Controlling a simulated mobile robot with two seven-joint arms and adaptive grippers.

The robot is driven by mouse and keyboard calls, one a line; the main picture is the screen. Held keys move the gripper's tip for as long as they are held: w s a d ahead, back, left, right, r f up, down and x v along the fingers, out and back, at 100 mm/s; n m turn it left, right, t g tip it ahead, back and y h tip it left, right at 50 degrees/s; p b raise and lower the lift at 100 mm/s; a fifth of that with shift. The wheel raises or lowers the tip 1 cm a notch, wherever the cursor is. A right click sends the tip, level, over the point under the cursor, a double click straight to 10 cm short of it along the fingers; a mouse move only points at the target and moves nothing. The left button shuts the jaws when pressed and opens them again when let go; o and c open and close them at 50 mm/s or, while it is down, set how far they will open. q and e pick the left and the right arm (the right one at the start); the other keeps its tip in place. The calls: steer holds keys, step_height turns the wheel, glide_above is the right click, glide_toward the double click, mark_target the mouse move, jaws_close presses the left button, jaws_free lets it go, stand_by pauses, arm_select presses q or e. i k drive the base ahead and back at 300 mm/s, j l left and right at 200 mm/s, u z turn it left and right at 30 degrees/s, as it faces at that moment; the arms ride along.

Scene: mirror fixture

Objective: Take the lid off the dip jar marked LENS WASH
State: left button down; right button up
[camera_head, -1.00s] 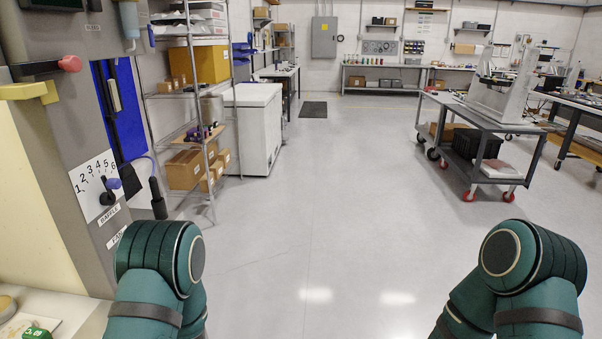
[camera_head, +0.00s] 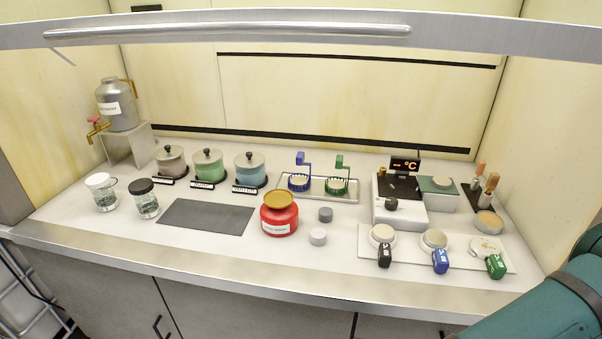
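Three dip jars with grey metal lids and top knobs stand in a row toward the back left of the worktop. The left one is pinkish brown (camera_head: 171,160), the middle one green (camera_head: 208,167), the right one blue (camera_head: 250,170). The lettering is too small for me to tell which is marked LENS WASH. Neither gripper is in view; only a teal part of my arm shows at the lower right.
A dark mat (camera_head: 206,216) lies before the jars. A red pot (camera_head: 279,215) stands to its right, two small glass jars (camera_head: 145,200) to its left. A metal tank (camera_head: 117,106) stands at back left. A raised sash (camera_head: 230,30) crosses the top; a metal edge (camera_head: 200,257) runs along the front.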

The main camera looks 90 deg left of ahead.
mark_target(167, 152)
steer(key=l+u, duration=0.15)
steer(key=u, duration=3.65)
